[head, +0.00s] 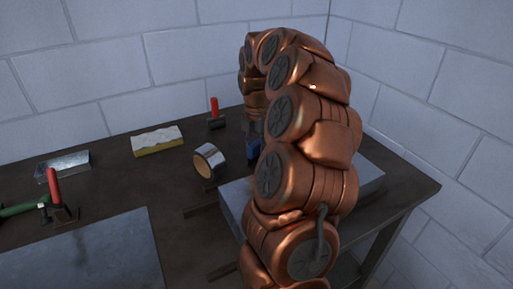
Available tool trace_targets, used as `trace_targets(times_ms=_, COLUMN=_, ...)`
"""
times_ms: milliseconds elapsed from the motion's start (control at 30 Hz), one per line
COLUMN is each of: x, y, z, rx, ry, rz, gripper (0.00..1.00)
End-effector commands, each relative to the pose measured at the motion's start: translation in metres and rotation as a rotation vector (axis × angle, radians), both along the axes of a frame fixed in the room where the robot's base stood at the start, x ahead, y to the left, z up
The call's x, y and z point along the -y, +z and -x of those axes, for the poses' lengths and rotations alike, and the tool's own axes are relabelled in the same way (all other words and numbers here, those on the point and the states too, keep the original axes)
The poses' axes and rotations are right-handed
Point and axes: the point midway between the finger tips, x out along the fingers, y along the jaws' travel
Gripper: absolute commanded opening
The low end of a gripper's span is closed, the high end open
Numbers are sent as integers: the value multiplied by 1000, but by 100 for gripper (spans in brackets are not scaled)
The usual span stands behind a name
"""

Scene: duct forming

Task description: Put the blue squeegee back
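A blue piece (253,151), which looks like part of the blue squeegee, shows just left of my copper arm, near the back of the workbench. My arm hides the rest of it. My gripper (251,129) points down right above the blue piece, at the end of the arm's arch. Only a dark, small part of the gripper shows. I cannot tell whether its fingers are open, or shut on the blue piece.
On the dark workbench (120,190) are a silver tape roll (208,161), a yellow-white block (157,140), a red-handled tool (214,113), red- and green-handled tools (54,190), and a silver bar (62,164). Metal sheets lie front left (85,252) and behind my arm (367,174).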

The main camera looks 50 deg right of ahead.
Motion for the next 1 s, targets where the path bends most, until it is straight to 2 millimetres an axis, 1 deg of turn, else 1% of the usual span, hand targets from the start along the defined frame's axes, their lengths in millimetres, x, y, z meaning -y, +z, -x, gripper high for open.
trace_targets(times_ms=233, x=0, y=1, z=0, rx=0, ry=0, rz=0, gripper=47)
trace_targets(times_ms=367, x=1, y=8, z=-1, rx=3, ry=0, rz=3, gripper=47)
trace_targets(times_ms=467, x=1, y=18, z=-2, rx=5, ry=1, rz=4, gripper=47)
trace_targets(times_ms=700, x=0, y=54, z=-1, rx=3, ry=0, rz=3, gripper=47)
trace_targets(times_ms=1000, x=1, y=92, z=-1, rx=2, ry=0, rz=3, gripper=47)
